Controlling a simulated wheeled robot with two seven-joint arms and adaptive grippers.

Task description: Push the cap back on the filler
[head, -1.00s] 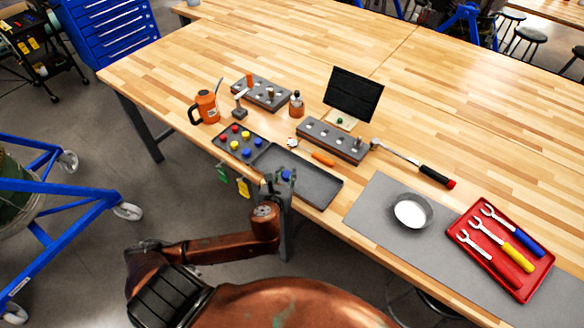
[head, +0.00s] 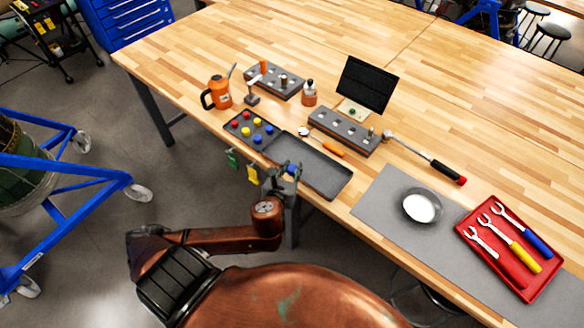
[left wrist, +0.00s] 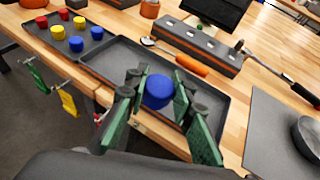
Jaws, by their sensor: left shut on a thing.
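A blue cap (left wrist: 158,90) sits between the green fingers of my left gripper (left wrist: 156,98), which is shut on it. In the head view the left gripper (head: 286,171) and the blue cap (head: 293,170) are at the front edge of the table, by the empty dark tray (head: 325,177). In the left wrist view that tray (left wrist: 105,62) lies behind the cap. I cannot tell which thing is the filler; no open filler neck shows clearly. My right gripper is not in view.
A dark tray with red, yellow and blue caps (head: 236,123) lies left of the empty tray. A blue wheeled stand (head: 70,222) is at left, with open floor between.

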